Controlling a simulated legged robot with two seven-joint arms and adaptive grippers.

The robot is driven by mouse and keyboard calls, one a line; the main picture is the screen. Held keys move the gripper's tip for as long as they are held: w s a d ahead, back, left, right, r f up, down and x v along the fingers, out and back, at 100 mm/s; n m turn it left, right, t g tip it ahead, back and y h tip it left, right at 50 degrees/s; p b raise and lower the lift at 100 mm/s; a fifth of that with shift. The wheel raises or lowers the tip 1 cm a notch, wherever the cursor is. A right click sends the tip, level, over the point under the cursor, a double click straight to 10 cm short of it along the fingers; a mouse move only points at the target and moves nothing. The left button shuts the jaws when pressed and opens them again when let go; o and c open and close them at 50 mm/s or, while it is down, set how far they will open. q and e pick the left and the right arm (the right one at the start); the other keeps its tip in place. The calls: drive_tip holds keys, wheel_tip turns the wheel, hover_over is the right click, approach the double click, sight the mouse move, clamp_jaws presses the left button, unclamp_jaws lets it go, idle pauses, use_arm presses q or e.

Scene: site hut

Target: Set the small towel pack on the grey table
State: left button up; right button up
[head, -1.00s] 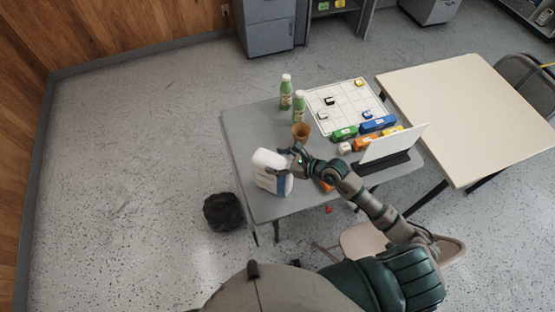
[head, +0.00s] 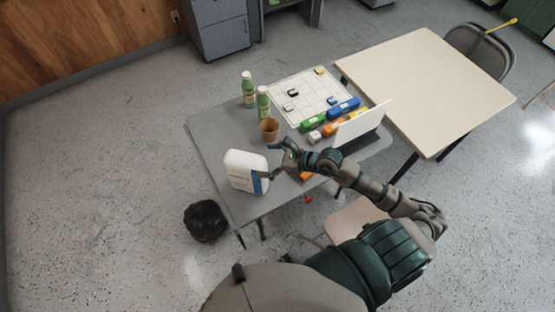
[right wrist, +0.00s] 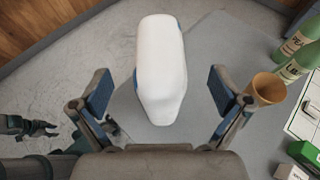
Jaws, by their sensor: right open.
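The towel pack (head: 245,168), white with a blue band, stands on the grey table (head: 215,130) near its left front edge. In the right wrist view the pack (right wrist: 161,65) lies ahead, between the lines of the two fingers. My right gripper (head: 277,160) is just right of the pack. In the right wrist view this gripper (right wrist: 160,95) is open, with a gap on each side of the pack and nothing held. My left gripper (right wrist: 45,129) shows small at the left of that view; its jaw state is unclear. It is not in the head view.
Two green bottles (head: 263,102) and a brown cup (head: 269,130) stand behind the pack. A gridded board (head: 305,95), coloured blocks (head: 343,108) and a white panel (head: 362,125) fill the table's right. A black bag (head: 205,220) lies on the floor at left.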

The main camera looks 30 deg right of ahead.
drive_tip(key=v, duration=0.5)
drive_tip(key=shift+s+d+r+b, duration=0.1)
drive_tip(key=shift+s+d+b, duration=0.15)
drive_tip(key=shift+d+b, duration=0.1)
